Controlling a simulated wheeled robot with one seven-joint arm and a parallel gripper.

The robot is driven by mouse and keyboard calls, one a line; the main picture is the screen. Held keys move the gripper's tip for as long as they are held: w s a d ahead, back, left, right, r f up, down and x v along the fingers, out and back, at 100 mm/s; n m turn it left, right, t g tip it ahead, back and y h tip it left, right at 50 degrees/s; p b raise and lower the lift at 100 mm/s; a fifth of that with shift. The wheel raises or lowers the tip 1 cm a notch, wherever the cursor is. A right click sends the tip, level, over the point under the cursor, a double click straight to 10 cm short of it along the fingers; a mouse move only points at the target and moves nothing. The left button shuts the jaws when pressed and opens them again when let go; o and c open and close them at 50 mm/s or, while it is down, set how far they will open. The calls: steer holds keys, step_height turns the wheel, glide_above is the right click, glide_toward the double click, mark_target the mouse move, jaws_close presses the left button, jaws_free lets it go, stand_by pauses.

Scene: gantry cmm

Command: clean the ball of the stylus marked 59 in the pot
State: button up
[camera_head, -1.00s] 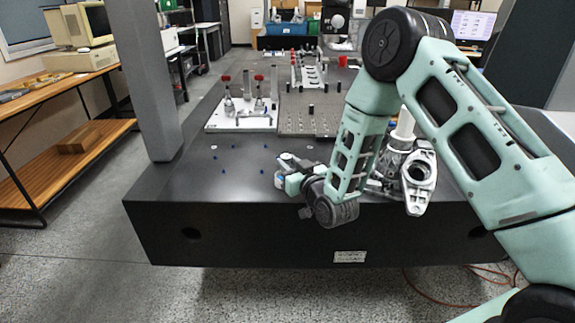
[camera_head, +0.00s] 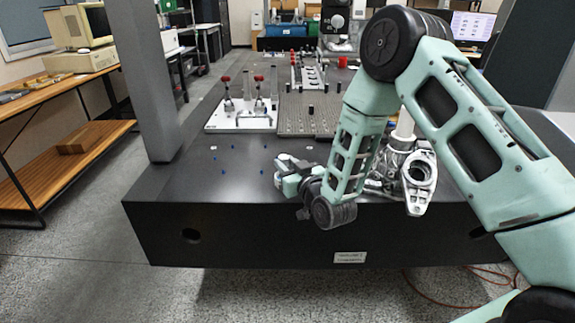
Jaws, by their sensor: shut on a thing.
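My gripper (camera_head: 284,170) is low over the front part of the black granite table, near its front edge. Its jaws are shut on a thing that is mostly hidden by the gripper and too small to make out. I cannot read a 59 or see a stylus ball. No pot can be picked out clearly in the head view; my arm and gripper cover part of the table's front.
Several small blue pieces (camera_head: 223,172) lie left of my gripper. Behind are a white fixture plate (camera_head: 240,125) with red-tipped clamps and a grey hole plate (camera_head: 309,124). A metal casting (camera_head: 418,178) stands right of my forearm. A grey column (camera_head: 147,80) rises at left.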

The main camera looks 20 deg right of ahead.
step_height(320, 180, up, 6)
steer(key=p, duration=0.3)
stand_by(0.4)
stand_by(0.4)
